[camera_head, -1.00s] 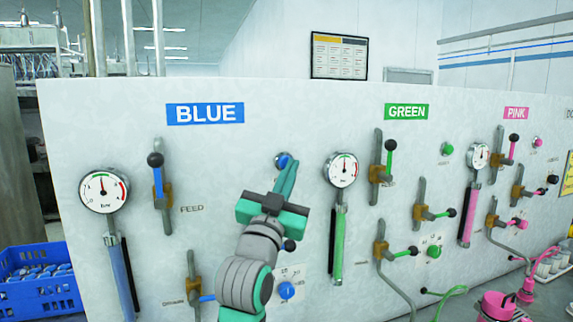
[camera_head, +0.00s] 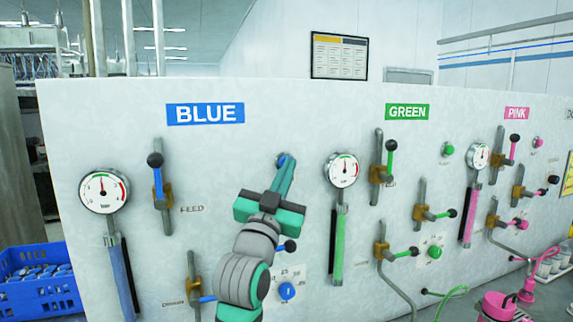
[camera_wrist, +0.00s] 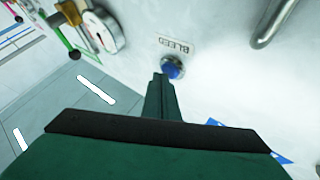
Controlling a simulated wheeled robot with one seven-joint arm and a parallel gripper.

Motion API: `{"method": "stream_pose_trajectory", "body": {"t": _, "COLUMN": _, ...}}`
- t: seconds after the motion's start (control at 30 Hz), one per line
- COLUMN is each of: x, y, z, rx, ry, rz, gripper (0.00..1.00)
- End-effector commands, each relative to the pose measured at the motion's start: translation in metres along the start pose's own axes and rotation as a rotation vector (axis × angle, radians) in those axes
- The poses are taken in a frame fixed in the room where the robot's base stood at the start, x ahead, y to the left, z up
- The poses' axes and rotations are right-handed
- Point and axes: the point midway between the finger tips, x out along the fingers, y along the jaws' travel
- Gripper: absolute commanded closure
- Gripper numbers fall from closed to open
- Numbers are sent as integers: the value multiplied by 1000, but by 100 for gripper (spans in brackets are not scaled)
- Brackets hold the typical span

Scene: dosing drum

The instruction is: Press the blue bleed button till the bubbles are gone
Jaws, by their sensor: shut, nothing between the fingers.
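The blue bleed button (camera_head: 281,159) is on the white panel below and right of the BLUE sign. In the wrist view the round blue button (camera_wrist: 173,67) sits in a metal collar beside a BLEED label (camera_wrist: 174,47). My gripper (camera_head: 289,160) is shut and empty, its green fingertips at the button and partly covering it in the head view. In the wrist view the fingertips (camera_wrist: 160,79) overlap the button's edge; I cannot tell whether they touch or press it. The blue sight tube (camera_head: 121,280) stands under the left gauge; no bubbles can be made out.
A pressure gauge (camera_head: 103,190) and the blue feed lever (camera_head: 157,180) are left of my arm. A blue dial (camera_head: 287,290) is close beside my wrist. The green line's gauge (camera_head: 342,169) is just right of the button. The panel around the button is otherwise bare.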

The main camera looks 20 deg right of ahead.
Motion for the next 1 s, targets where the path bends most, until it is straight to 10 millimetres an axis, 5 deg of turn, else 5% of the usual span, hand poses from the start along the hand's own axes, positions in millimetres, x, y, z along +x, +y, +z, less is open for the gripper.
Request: {"method": "stream_pose_trajectory", "body": {"t": 1.0, "x": -13, "y": 8, "z": -8, "rx": 1, "ry": 0, "rz": -1, "gripper": 100}}
